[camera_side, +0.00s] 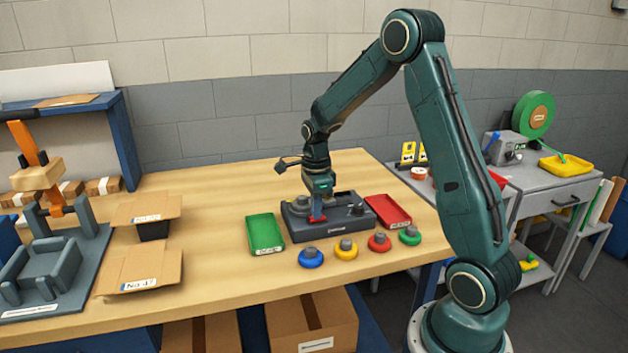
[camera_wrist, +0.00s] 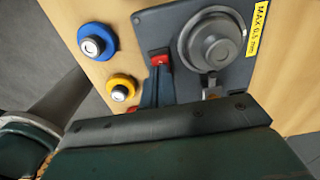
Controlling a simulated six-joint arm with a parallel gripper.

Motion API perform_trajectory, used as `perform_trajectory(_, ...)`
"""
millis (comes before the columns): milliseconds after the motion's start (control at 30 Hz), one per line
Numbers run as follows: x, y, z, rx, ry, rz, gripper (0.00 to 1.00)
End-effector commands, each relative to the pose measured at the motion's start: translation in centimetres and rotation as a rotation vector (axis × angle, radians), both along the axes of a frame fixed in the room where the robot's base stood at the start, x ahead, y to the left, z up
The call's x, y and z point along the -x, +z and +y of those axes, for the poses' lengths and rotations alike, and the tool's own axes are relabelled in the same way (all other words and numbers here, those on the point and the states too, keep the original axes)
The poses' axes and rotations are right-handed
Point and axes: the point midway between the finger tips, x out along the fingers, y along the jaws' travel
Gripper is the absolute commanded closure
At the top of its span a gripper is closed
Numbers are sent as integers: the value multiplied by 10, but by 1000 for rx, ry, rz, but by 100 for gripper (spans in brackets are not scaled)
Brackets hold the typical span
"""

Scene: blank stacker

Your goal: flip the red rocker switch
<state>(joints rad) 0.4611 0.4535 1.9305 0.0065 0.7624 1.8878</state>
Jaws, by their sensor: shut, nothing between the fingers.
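The red rocker switch (camera_side: 317,218) is on the front part of a dark grey control box (camera_side: 352,224) on the wooden bench. My gripper (camera_side: 318,203) points down right over the switch, its fingers shut and empty. In the wrist view the shut fingers of my gripper (camera_wrist: 157,78) end at the red rocker switch (camera_wrist: 162,62), on the dark box plate. The fingertips look close to or touching the switch; I cannot tell which. They cover part of it, and which way it is tipped cannot be made out.
A large grey knob (camera_wrist: 212,45) stands beside the switch. Blue (camera_side: 311,257), yellow (camera_side: 345,249), red (camera_side: 379,242) and green (camera_side: 410,235) round buttons line the front. A green tray (camera_side: 265,234) and a red tray (camera_side: 388,211) flank the box. The bench at left is partly clear.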

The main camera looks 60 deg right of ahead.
Motion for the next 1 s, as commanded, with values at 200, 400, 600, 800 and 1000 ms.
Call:
perform_trajectory(200,0,1,-1,2,-2,-1,100)
perform_trajectory(400,0,6,-1,3,-2,-3,100)
perform_trajectory(600,-1,23,-1,4,-2,-5,100)
perform_trajectory(800,-1,53,-1,3,-1,-4,100)
perform_trajectory(1000,-1,88,0,4,-1,-6,100)
